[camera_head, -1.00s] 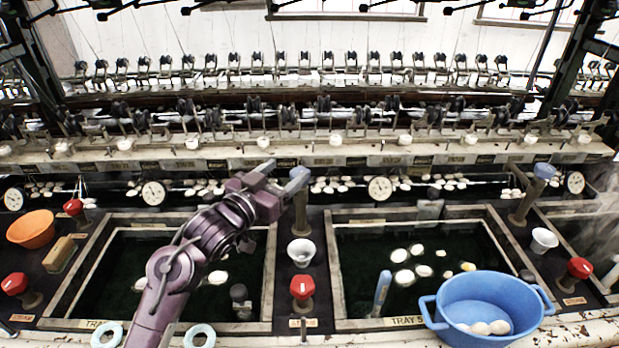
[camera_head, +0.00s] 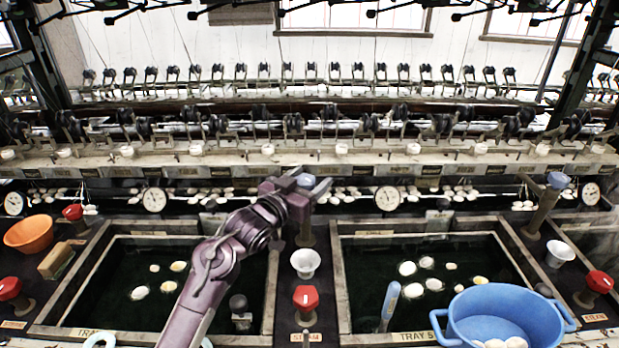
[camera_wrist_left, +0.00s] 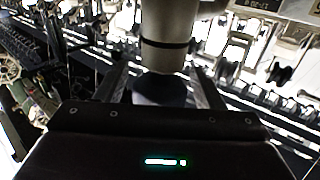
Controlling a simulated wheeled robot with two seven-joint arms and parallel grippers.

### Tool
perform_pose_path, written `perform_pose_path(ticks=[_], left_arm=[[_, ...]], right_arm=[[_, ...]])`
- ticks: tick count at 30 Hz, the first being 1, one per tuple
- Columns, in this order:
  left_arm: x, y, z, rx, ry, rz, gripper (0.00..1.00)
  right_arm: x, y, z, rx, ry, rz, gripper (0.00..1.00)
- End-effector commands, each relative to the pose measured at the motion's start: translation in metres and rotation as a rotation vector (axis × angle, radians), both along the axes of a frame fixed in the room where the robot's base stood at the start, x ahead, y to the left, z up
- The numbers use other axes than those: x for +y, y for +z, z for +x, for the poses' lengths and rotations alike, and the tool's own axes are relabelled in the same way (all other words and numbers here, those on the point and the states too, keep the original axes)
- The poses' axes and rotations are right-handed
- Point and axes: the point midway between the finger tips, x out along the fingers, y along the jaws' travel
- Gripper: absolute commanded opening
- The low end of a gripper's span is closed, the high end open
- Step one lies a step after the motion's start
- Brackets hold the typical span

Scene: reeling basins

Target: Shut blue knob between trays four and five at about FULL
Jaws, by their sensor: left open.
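The blue knob (camera_head: 306,180) tops a grey-brown post (camera_head: 306,236) between tray four and tray five (camera_head: 417,336). My left gripper (camera_head: 312,182) is open at the knob, its fingers on either side of it. In the left wrist view, the post (camera_wrist_left: 167,38) comes down from the top and the dark-looking knob (camera_wrist_left: 160,90) sits between the spread fingers (camera_wrist_left: 160,88). I cannot tell whether they touch it. Any mark near the knob is too small to read. My right gripper is not in view.
A white cup (camera_head: 305,262) and a red steam knob (camera_head: 305,298) stand in front of the post. A blue basin (camera_head: 560,322) is at front right. Another blue knob (camera_head: 558,181) stands further right. Dial gauges, including one (camera_head: 387,198), line the back ledge.

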Motion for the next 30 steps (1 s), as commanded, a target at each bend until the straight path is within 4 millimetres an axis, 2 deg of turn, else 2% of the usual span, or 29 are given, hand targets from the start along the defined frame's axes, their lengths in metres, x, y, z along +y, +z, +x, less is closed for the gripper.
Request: perform_pose_path(ticks=[10,20,30], left_arm=[[-0.0031,0.0000,0.0039,0.000,0.000,0.000,0.62],[-0.0030,-0.0002,0.0038,-0.001,0.000,0.001,0.19],[-0.0027,0.0006,0.0039,0.000,-0.052,0.004,0.18]], right_arm=[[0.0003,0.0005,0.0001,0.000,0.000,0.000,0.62],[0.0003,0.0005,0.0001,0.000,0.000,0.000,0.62],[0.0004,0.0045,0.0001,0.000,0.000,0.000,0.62]])
